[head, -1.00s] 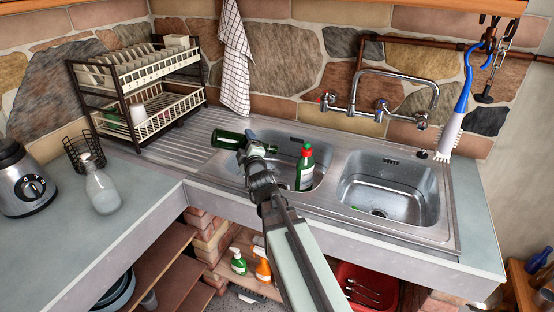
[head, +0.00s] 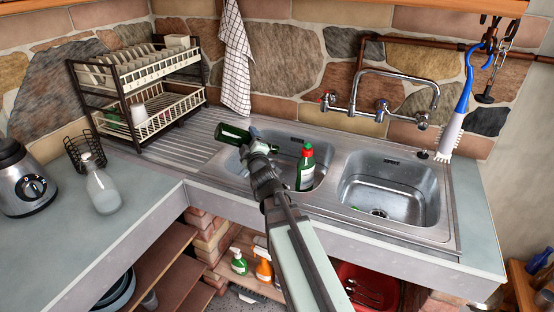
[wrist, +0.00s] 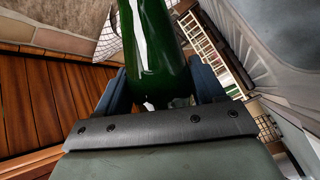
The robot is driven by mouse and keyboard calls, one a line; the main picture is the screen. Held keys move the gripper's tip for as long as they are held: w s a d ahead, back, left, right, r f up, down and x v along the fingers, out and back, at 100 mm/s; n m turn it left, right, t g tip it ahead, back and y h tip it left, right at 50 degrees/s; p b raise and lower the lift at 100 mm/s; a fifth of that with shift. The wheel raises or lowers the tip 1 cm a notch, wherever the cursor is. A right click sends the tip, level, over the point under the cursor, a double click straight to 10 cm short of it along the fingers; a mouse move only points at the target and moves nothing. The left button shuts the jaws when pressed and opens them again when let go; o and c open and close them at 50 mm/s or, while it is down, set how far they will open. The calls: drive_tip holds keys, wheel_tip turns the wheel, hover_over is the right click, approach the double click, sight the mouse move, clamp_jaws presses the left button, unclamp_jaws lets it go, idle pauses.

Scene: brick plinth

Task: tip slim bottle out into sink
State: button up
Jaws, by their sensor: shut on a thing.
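My gripper (head: 257,147) is shut on a slim dark green bottle (head: 232,133), above the left basin of the steel sink (head: 322,166). In the head view the bottle lies tilted, its broad left end raised a little and its right end lower, at the gripper. The right end is partly hidden by the gripper. In the wrist view the green glass (wrist: 155,50) sits between the two finger pads. No liquid is seen coming out.
A green bottle with a red cap (head: 305,168) stands in the left basin, right of my gripper. A tap (head: 385,105) is at the back. A dish rack (head: 140,85) and a clear bottle (head: 101,188) stand to the left.

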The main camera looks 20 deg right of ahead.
drive_tip(key=shift+d+r, duration=0.1)
drive_tip(key=shift+r, duration=0.1)
idle(1.1)
drive_tip(key=shift+a+f+n, duration=0.6)
drive_tip(key=shift+f+n, duration=0.2)
drive_tip(key=shift+f, duration=0.1)
drive_tip(key=shift+f, duration=0.1)
